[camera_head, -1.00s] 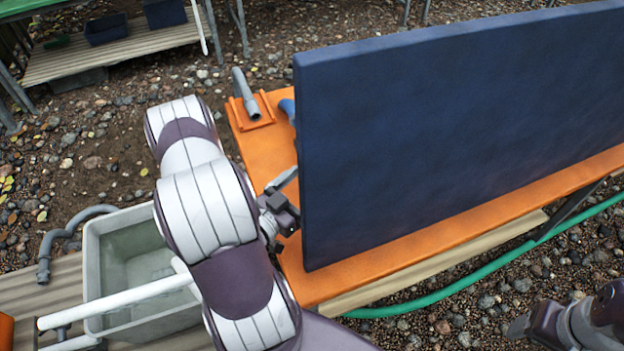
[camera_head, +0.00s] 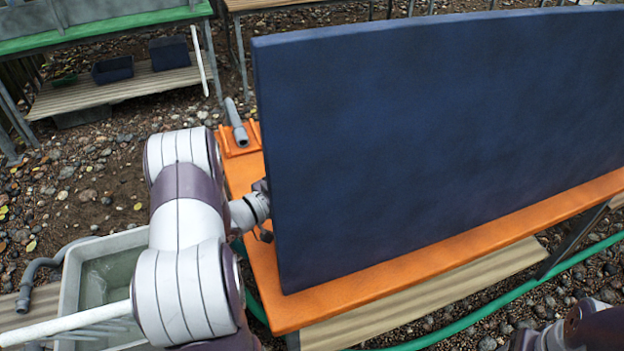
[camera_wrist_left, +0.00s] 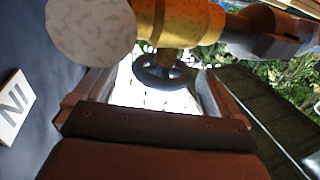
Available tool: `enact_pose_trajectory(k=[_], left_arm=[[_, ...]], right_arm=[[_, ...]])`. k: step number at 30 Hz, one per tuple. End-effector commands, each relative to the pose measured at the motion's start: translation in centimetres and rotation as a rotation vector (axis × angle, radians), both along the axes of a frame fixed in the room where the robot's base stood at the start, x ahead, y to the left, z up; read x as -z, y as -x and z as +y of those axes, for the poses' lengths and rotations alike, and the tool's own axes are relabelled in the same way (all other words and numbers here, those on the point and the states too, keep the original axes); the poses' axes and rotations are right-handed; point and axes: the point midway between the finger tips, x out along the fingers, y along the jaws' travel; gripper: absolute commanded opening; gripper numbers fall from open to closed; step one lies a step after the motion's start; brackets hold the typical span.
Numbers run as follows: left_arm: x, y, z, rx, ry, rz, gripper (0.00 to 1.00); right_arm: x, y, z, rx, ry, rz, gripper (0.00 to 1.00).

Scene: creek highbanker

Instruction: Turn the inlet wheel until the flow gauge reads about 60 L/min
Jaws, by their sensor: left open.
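The inlet wheel (camera_wrist_left: 163,74), a small dark handwheel, hangs below a brass valve body (camera_wrist_left: 180,22) in the left wrist view. My left gripper (camera_wrist_left: 153,88) is open, its fingers on either side of the wheel's near area; I cannot tell whether they touch it. A pale round disc (camera_wrist_left: 90,30), perhaps the gauge, is at upper left; no reading shows. In the head view, the blue panel (camera_head: 440,150) hides the wheel and my left fingers. My right arm shows at the bottom right corner; its gripper's state is unclear.
The panel stands on an orange table (camera_head: 400,262). A grey pipe piece (camera_head: 236,122) lies at the table's far left. A grey tub (camera_head: 72,290) is left of my left arm. A green hose (camera_head: 480,314) runs along the gravel at right.

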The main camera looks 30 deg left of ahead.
Motion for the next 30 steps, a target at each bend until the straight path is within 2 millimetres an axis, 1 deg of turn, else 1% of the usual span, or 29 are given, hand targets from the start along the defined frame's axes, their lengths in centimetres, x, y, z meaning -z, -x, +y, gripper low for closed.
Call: enact_pose_trajectory(k=[1,3,6,15,17,18,20,30], left_arm=[[0.1,-0.7,-0.4,0.002,0.0,0.001,0.97],[0.1,-1.5,-0.7,0.001,0.0,0.001,0.97],[0.1,-2.1,-0.9,0.0,0.001,0.0,0.97],[0.0,-2.3,-1.0,-0.002,0.001,0.0,0.97],[0.0,-2.3,-1.0,-0.002,0.001,0.0,0.78],[0.0,-2.3,-1.0,-0.002,0.0,0.0,0.65],[0.0,-2.3,-1.0,-0.002,0.0,0.0,0.46],[0.0,-2.3,-0.9,0.038,-0.002,-0.001,0.46]], right_arm=[[0.1,0.0,0.0,0.0,0.0,0.0,0.69],[0.1,0.0,0.0,0.0,0.0,0.0,0.69],[0.1,0.0,0.0,0.0,0.0,0.0,0.69],[0.1,0.0,0.0,0.0,0.0,0.0,0.69],[0.1,0.0,0.0,0.0,0.0,0.0,0.69],[0.1,0.0,0.0,0.0,0.0,0.0,0.69],[0.1,0.0,0.0,0.0,0.0,0.0,0.69],[0.1,0.0,0.0,0.0,0.0,0.0,0.69]])
